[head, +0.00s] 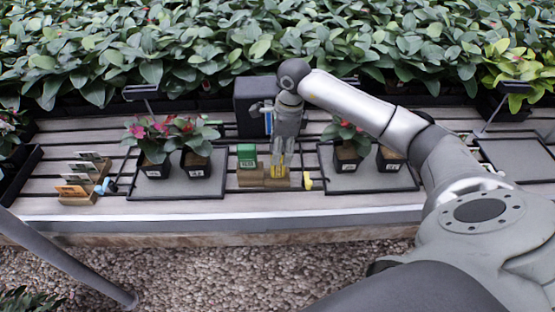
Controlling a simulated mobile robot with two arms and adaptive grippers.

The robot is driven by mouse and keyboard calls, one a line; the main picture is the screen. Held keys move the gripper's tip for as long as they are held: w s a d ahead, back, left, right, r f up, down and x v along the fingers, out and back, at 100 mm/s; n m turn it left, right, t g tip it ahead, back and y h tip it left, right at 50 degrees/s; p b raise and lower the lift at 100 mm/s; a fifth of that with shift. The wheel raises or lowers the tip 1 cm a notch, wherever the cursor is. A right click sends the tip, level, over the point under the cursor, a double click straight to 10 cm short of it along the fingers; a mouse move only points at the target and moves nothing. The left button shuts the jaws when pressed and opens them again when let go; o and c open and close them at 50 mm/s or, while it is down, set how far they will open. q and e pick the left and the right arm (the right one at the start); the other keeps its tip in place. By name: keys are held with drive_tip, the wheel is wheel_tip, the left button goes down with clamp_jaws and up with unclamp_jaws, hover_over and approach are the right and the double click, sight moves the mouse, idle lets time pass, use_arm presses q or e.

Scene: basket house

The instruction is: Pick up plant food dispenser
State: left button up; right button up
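My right gripper (279,163) points down over a small wooden holder (252,182) at the middle of the slatted bench. Its fingertips are at a yellow item (278,172) in the holder's right part and partly hide it. I cannot tell whether they grip it. A green box with a white label (247,155) stands in the holder's left part, just left of the gripper. I cannot tell for sure which of these is the plant food dispenser. My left gripper is not in view.
A black box (247,105) stands behind the gripper. Trays with potted flowers lie left (176,187) and right (371,181). A small yellow object (307,181) lies right of the holder. A wooden rack of packets (82,190) stands at left. Dense plants fill the back.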

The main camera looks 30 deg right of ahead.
drive_tip(key=shift+f, duration=0.3)
drive_tip(key=f, duration=0.1)
drive_tip(key=f+p, duration=0.1)
drive_tip(key=f, duration=0.1)
drive_tip(key=w+f, duration=0.1)
drive_tip(key=shift+a+f+p, duration=0.2)
drive_tip(key=shift+a+p, duration=0.15)
drive_tip(key=shift+a, duration=0.05)
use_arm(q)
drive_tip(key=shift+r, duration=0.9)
use_arm(e)
drive_tip(key=shift+f, duration=0.45)
drive_tip(key=shift+w, duration=0.1)
drive_tip(key=c, duration=1.2)
